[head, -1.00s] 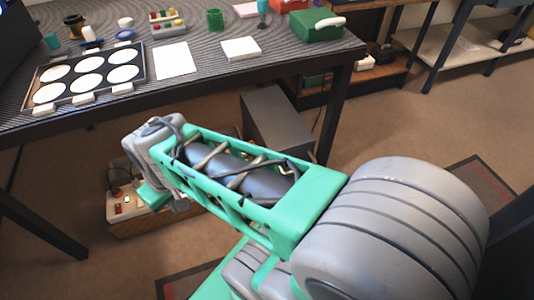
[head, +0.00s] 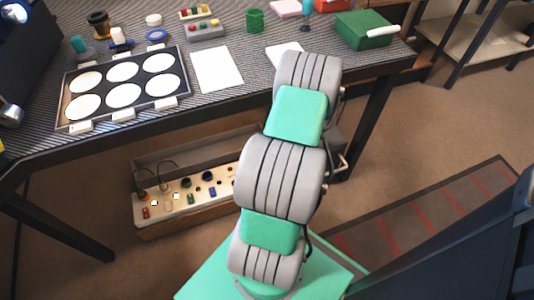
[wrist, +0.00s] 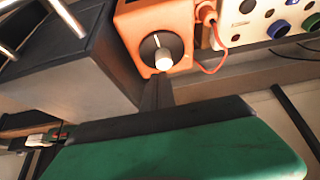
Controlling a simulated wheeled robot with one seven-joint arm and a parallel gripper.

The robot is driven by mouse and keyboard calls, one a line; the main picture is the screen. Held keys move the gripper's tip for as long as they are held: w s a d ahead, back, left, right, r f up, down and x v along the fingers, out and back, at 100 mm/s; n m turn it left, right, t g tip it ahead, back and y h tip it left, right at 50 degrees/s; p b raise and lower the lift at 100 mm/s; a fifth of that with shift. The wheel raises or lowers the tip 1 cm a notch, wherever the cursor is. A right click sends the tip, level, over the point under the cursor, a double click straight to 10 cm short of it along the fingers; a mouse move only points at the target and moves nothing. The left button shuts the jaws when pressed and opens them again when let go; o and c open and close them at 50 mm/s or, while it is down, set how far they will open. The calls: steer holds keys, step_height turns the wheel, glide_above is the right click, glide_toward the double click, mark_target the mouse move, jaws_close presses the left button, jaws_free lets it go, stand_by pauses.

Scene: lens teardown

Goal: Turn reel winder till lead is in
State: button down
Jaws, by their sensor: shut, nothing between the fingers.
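The reel winder is an orange box (wrist: 127,24) at the top middle of the wrist view. On its face is a round black dial (wrist: 149,46) with a white mark and a pale crank peg (wrist: 164,60). A thin red lead (wrist: 222,54) runs from the box's right side and hangs in a loop towards the right. My gripper (wrist: 157,93) has its dark fingers shut and empty, just below the peg. I cannot tell whether they touch it. In the head view my arm hides the gripper and winder.
A pale panel with coloured knobs (wrist: 262,20) adjoins the winder; the head view shows a similar panel (head: 190,190) in an open case below the table. A dark grey box (wrist: 60,75) stands close on the left. The table edge (head: 225,110) hangs over the case.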

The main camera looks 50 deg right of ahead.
step_height(320, 180, down, 7)
steer(key=b, duration=0.5)
steer(key=shift+r, duration=0.2)
steer(key=shift+w+r, duration=0.1)
steer(key=shift+w, duration=0.05)
steer(key=shift+w+a, duration=0.15)
steer(key=shift+a, duration=0.2)
steer(key=shift+w+a, duration=0.2)
steer(key=shift+a, duration=0.05)
stand_by(0.4)
